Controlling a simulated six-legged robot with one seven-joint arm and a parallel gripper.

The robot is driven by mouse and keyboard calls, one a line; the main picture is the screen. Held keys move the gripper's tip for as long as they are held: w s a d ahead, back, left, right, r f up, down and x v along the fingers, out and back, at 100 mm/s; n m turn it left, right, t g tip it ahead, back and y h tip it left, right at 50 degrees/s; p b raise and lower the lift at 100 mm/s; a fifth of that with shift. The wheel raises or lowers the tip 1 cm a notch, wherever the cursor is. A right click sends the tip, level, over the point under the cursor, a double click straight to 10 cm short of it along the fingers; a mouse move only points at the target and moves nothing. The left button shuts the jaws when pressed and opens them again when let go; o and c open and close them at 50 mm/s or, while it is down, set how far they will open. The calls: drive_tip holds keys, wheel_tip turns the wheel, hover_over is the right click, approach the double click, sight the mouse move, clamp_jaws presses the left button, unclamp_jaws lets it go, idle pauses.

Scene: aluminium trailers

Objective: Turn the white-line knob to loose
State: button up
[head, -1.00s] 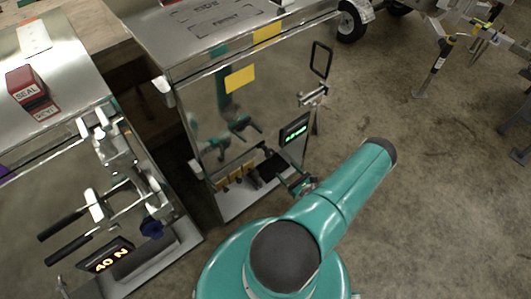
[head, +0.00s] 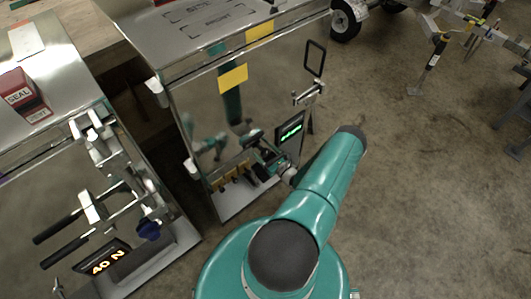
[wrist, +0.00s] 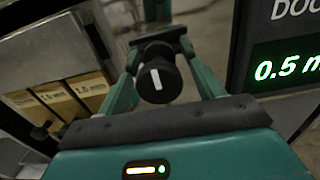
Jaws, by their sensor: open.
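The black round knob (wrist: 158,82) with a white line on its face shows in the wrist view, between the two teal fingers of my gripper (wrist: 160,50). The white line stands nearly upright in that view, tilted slightly. My gripper is open, with a finger on each side of the knob; I cannot tell whether either touches it. In the head view my gripper (head: 262,160) is at the lower front of the middle metal cabinet (head: 225,125), and the knob cannot be made out there.
A green-lit display (wrist: 285,68) reading 0.5 is right of the gripper. Several labelled tan blocks (wrist: 60,98) are at left. A second cabinet at left carries black-handled levers (head: 66,252), an orange 40 N display (head: 105,260) and a blue knob (head: 148,230).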

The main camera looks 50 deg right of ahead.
drive_tip(key=c, duration=1)
drive_tip(key=shift+n, duration=0.3)
drive_tip(key=n, duration=1)
drive_tip(key=shift+n, duration=0.3)
drive_tip(key=n, duration=1)
drive_tip(key=shift+n, duration=0.5)
